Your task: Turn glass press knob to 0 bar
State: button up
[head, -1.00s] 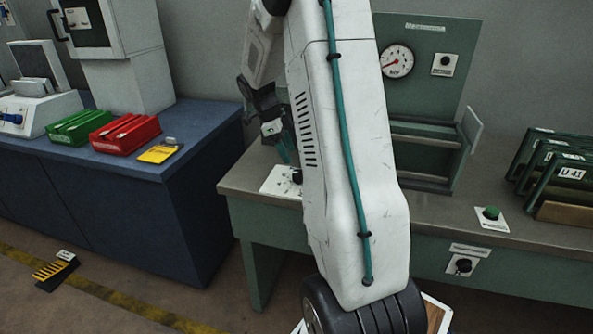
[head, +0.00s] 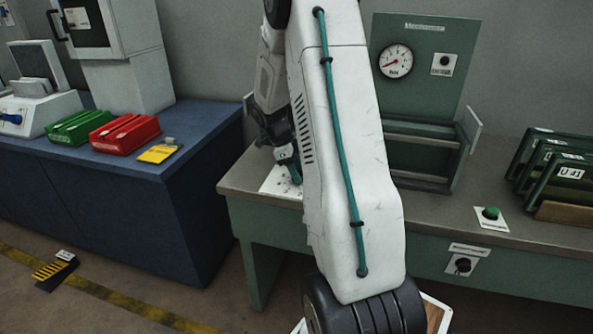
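The round white gauge (head: 396,61) with a red needle is on the upright green panel of the press frame (head: 424,95). Its needle points to the lower left; the numbers are too small to read. My gripper (head: 293,172), with teal fingers, is low over the white plate (head: 279,185) at the bench's left end. The black knob on that plate is hidden now behind my gripper and arm. I cannot tell whether the fingers touch it or how far apart they are. Another black knob (head: 463,265) is on the bench front, away from my gripper.
A green button (head: 491,213) is on the bench top (head: 440,210) at the right, near dark green frames (head: 560,172). My arm covers the bench's middle. The blue cabinet (head: 200,165) at the left holds a green tray (head: 82,126) and a red tray (head: 125,134).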

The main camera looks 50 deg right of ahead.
jog(key=c, duration=0.6)
jog(key=shift+o, duration=0.2)
jog(key=shift+n, duration=0.3)
jog(key=n, duration=0.2)
jog(key=n+t+h, duration=0.1)
jog(key=n, duration=0.2)
jog(key=shift+a+t+h, duration=0.15)
jog(key=shift+t+h, duration=0.15)
jog(key=n+t, duration=0.1)
jog(key=n, duration=0.2)
jog(key=n+t, duration=0.1)
jog(key=n, duration=0.2)
jog(key=shift+s+n+h, duration=0.2)
jog(key=shift+n+h, duration=0.1)
jog(key=shift+n, duration=0.1)
jog(key=n+t, duration=0.1)
jog(key=n, duration=0.2)
jog(key=n+t, duration=0.1)
jog(key=n, duration=0.2)
jog(key=shift+s+t+y, duration=0.1)
jog(key=shift+t+y, duration=0.3)
jog(key=shift+s+n+t+y, duration=0.1)
jog(key=shift+n+t+y, duration=0.25)
jog(key=shift+n, duration=1.15)
jog(key=shift+n+t+y, duration=0.25)
jog(key=shift+n+y, duration=0.2)
jog(key=shift+n, duration=1.05)
jog(key=shift+f+n, duration=0.1)
jog(key=shift+n, duration=0.3)
